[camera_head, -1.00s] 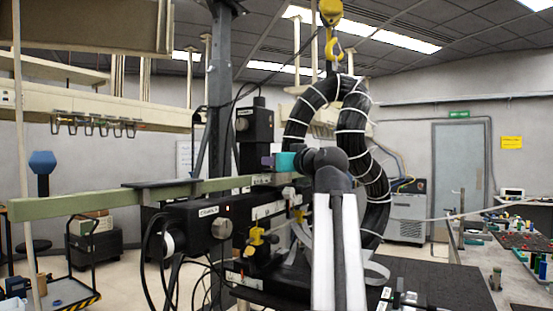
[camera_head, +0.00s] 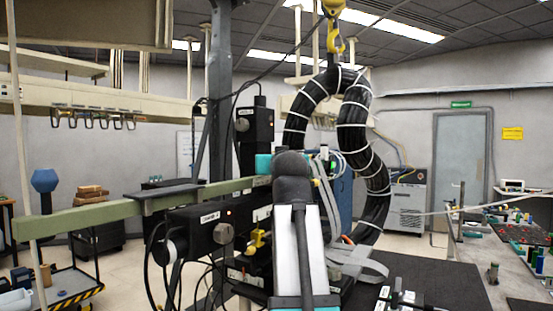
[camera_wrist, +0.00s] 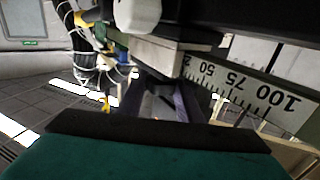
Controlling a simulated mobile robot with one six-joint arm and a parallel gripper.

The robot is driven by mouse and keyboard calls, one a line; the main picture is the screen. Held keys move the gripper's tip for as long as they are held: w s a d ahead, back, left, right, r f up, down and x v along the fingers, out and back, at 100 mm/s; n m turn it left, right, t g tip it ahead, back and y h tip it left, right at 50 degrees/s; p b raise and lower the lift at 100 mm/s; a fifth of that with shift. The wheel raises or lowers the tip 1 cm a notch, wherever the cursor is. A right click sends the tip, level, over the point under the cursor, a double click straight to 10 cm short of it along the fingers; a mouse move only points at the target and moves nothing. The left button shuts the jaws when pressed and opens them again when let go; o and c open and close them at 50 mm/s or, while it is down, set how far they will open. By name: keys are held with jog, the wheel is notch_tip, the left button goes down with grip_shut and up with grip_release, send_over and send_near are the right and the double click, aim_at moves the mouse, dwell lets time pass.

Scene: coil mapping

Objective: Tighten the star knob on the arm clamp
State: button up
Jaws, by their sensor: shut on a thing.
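In the wrist view, which looks upside down, my gripper's (camera_wrist: 166,94) two dark fingers reach up to the underside of a pale block on the arm. They are shut on a small dark piece (camera_wrist: 160,87) there, which I take as the star knob. Its lobes cannot be made out. A white scale plate (camera_wrist: 262,98) with black numbers lies just right of the fingers. In the head view my own wrist and forearm hide the fingertips and the knob. The long green arm (camera_head: 100,212) runs in from the left to behind my wrist.
A big black hose loop (camera_head: 352,130) hangs from a yellow hook (camera_head: 335,45) just right of my arm. Black boxes (camera_head: 205,228), a yellow fitting (camera_head: 257,241) and loose cables crowd the left side. A bench (camera_head: 515,285) with small parts stands at the right.

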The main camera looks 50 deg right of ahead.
jog(key=shift+m+g+h+p, duration=0.45)
jog(key=shift+m+g+h, duration=0.25)
jog(key=shift+g+h, duration=0.1)
jog(key=o, duration=1)
jog(key=shift+o, duration=0.2)
